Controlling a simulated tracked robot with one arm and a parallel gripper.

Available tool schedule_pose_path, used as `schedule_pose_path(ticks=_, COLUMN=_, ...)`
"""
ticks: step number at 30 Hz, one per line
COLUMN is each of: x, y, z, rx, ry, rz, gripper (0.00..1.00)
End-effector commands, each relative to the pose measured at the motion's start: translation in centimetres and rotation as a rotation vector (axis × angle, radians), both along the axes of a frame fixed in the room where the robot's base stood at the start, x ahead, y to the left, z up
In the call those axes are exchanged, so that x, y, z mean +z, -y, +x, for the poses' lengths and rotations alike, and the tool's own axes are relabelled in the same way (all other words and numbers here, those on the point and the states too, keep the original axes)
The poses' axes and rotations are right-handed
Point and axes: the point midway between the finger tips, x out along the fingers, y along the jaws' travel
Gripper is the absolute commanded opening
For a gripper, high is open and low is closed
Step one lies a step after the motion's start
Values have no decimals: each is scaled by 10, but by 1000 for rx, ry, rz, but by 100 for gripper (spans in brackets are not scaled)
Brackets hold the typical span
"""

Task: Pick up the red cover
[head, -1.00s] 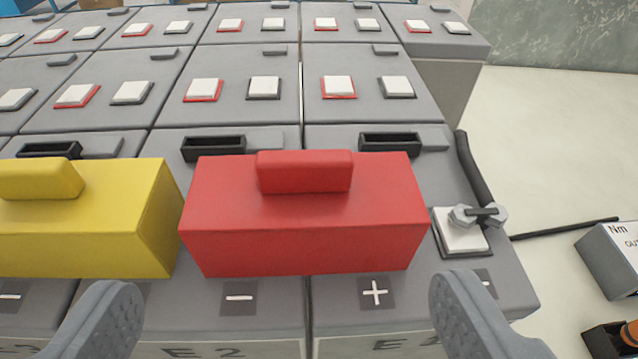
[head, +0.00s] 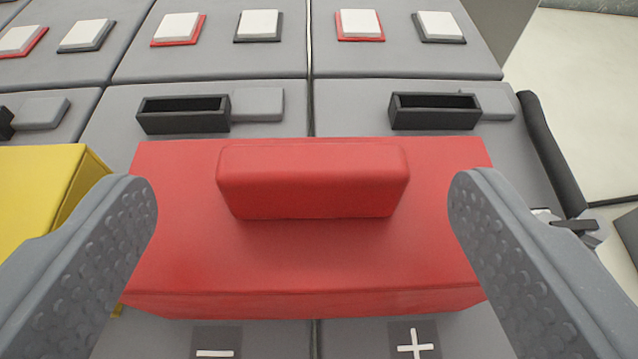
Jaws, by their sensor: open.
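The red cover (head: 310,265) is a box with a raised red handle block (head: 312,182) on its top. It sits across two grey battery blocks in the middle of the head view. My gripper (head: 305,195) is open, with one grey finger on each side of the handle. The fingers overlap the cover's left and right ends in the picture. Clear gaps show between the fingers and the handle. I cannot tell whether the fingers touch the cover.
A yellow cover (head: 40,195) stands close at the left, partly behind my left finger. Black open slots (head: 183,114) lie behind the red cover. A bolted terminal with a black cable (head: 550,150) is at the right. More grey batteries (head: 210,60) fill the back.

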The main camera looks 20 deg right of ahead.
Motion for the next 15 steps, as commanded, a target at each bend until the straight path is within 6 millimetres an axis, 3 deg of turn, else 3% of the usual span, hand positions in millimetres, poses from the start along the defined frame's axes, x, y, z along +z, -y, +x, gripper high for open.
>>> schedule_pose_path(ticks=9, x=-11, y=13, z=29, rx=1, ry=1, rz=1, gripper=80)
schedule_pose_path(ticks=15, x=-15, y=14, z=33, rx=1, ry=1, rz=1, gripper=80)
